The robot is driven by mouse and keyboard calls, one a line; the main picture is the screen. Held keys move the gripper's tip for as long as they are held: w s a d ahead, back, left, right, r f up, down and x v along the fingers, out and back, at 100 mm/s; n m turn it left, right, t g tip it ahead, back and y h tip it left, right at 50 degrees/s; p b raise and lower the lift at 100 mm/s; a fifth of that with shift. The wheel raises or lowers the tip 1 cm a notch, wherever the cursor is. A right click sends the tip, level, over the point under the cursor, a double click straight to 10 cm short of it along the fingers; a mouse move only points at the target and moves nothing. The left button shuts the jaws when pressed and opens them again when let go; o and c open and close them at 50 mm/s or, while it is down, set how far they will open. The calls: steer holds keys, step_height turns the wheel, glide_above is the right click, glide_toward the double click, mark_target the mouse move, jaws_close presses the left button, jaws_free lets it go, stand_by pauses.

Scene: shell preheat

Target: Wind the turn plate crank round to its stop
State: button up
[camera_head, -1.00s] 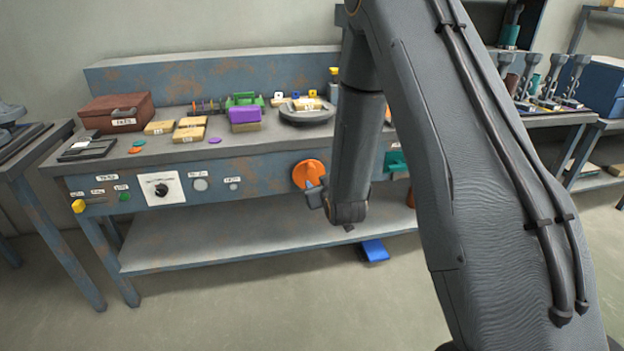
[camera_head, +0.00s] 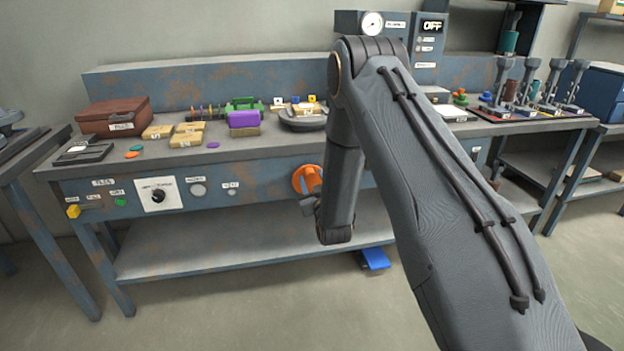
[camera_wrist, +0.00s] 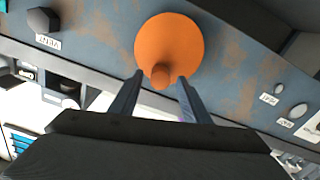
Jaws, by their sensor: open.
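The crank is an orange disc (camera_head: 305,178) with a knob on the front of the rusty blue bench, partly hidden by my arm in the head view. In the wrist view the orange disc (camera_wrist: 168,40) is seen nearly face on, and its knob (camera_wrist: 161,75) is at the disc's lower edge. My gripper (camera_wrist: 160,79) is open, with one finger on either side of the knob in the picture; contact cannot be told. A grey round plate (camera_head: 302,124) with small blocks on it sits on the bench top above the crank.
The bench front (camera_head: 255,172) also carries a dial panel (camera_head: 160,194) and small buttons at left. A dark knob (camera_wrist: 42,19) is at upper left in the wrist view. A lower shelf (camera_head: 220,243) runs below, and a blue pedal (camera_head: 375,259) is on the floor.

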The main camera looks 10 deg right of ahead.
steer(key=shift+w, duration=0.4)
steer(key=c, duration=1)
steer(key=shift+c, duration=0.2)
